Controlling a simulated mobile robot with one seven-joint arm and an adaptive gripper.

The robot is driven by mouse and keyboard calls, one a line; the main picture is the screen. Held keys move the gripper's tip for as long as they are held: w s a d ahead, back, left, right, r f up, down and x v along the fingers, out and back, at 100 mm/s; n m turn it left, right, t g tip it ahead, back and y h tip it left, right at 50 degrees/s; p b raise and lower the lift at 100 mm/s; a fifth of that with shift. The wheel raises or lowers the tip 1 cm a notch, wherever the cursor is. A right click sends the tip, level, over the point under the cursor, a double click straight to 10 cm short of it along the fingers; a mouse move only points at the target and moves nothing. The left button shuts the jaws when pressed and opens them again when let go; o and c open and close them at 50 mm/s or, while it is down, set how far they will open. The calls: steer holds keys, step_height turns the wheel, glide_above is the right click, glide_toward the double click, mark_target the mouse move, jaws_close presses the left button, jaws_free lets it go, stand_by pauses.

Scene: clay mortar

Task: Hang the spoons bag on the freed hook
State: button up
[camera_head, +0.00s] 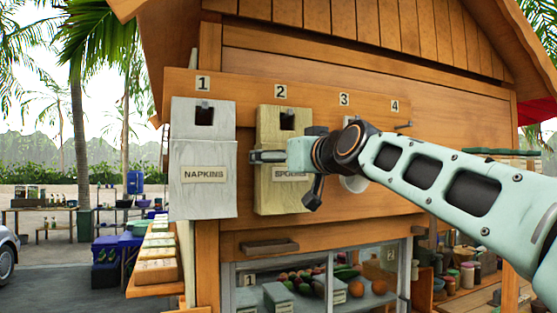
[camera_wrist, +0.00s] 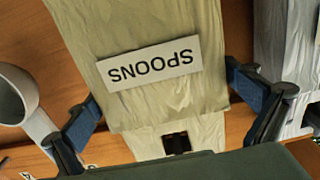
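The tan spoons bag (camera_head: 268,195), labelled SPOONS, hangs flat at the wall board under number 2. Its top has a dark square hole; I cannot see whether a hook passes through it. My gripper (camera_head: 268,158) is at the bag's upper front, with one finger at its left edge. In the wrist view the spoons bag (camera_wrist: 150,40) appears upside down between the two fingers of my gripper (camera_wrist: 168,95). The fingertips are at or very near its side edges; I cannot tell whether they press on it. Hook 4 (camera_head: 403,125) is bare.
The white napkins bag (camera_head: 203,200) hangs under number 1, close left of the spoons bag. A pale round item (camera_head: 355,183) under number 3 is partly hidden by my arm; a cup-like shape (camera_wrist: 15,95) shows in the wrist view. A small ledge (camera_head: 270,247) juts out below.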

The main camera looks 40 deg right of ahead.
steer(key=shift+f, duration=0.1)
steer(key=v, duration=1.2)
steer(key=w+a+f+n+g+y, duration=0.25)
steer(key=a+f+g+y, duration=0.2)
steer(key=a+f, duration=1.4)
steer(key=s+a+f+g, duration=0.2)
steer(key=s+f, duration=0.1)
steer(key=f, duration=0.5)
steer(key=s+a+f+g, duration=0.2)
steer(key=s+f+g, duration=0.1)
steer(key=f, duration=0.5)
steer(key=s+a+f+g, duration=0.2)
steer(key=s+a+f, duration=0.1)
steer(key=f, duration=0.6)
steer(key=shift+s+p, duration=0.4)
steer(key=shift+s, duration=0.2)
steer(key=shift+a+g+h, duration=0.1)
steer(key=shift+g+h, duration=0.15)
